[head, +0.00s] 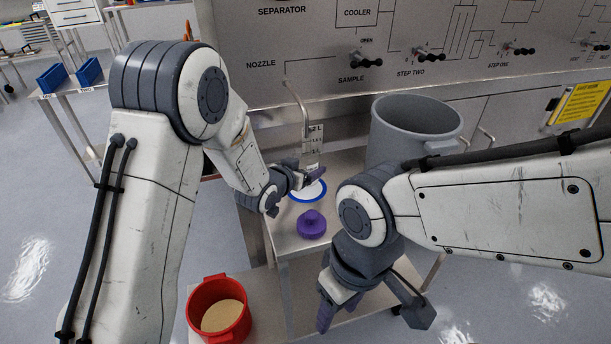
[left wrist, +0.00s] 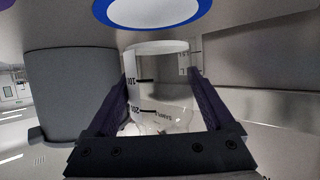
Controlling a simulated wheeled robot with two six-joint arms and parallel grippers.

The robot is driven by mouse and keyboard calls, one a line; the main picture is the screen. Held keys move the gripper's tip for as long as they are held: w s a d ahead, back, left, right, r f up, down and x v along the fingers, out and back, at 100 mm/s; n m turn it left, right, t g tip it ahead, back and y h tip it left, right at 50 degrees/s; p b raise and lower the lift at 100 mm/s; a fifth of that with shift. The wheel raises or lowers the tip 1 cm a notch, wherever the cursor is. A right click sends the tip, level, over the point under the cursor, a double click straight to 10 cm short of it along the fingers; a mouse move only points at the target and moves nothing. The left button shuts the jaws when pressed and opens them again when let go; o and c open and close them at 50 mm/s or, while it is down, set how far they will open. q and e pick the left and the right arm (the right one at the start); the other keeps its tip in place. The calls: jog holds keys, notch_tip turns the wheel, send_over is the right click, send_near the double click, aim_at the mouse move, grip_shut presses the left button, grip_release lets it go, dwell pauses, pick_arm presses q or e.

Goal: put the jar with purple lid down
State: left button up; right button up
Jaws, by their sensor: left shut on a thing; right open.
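A clear jar with black volume marks (head: 313,148) is held by my left gripper (head: 312,176) below the bent nozzle pipe. It also shows between the purple fingers in the left wrist view (left wrist: 160,85), with no lid visible on it. A purple lid (head: 312,224) lies on the metal table (head: 288,243), nearer to me. A white disc with a blue ring (head: 306,192) lies on the table by the gripper; in the left wrist view the ring (left wrist: 152,12) appears apart from the jar. My right gripper (head: 368,303) is open and empty, at the table's front right.
A large grey bucket (head: 400,140) stands behind right of the jar. The nozzle pipe (head: 300,103) comes down behind the jar from the labelled panel (head: 400,28). A red bucket with tan contents (head: 218,290) stands low at the front left.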

pick_arm(q)
notch_tip(320, 180, down, 3)
dwell(0.3)
jog(key=shift+f, duration=0.2)
jog(key=o, duration=1.2)
jog(key=v, duration=1)
jog(key=shift+s+d+r+b, duration=0.1)
jog(key=shift+s+r+b, duration=0.05)
jog(key=shift+r+b, duration=0.25)
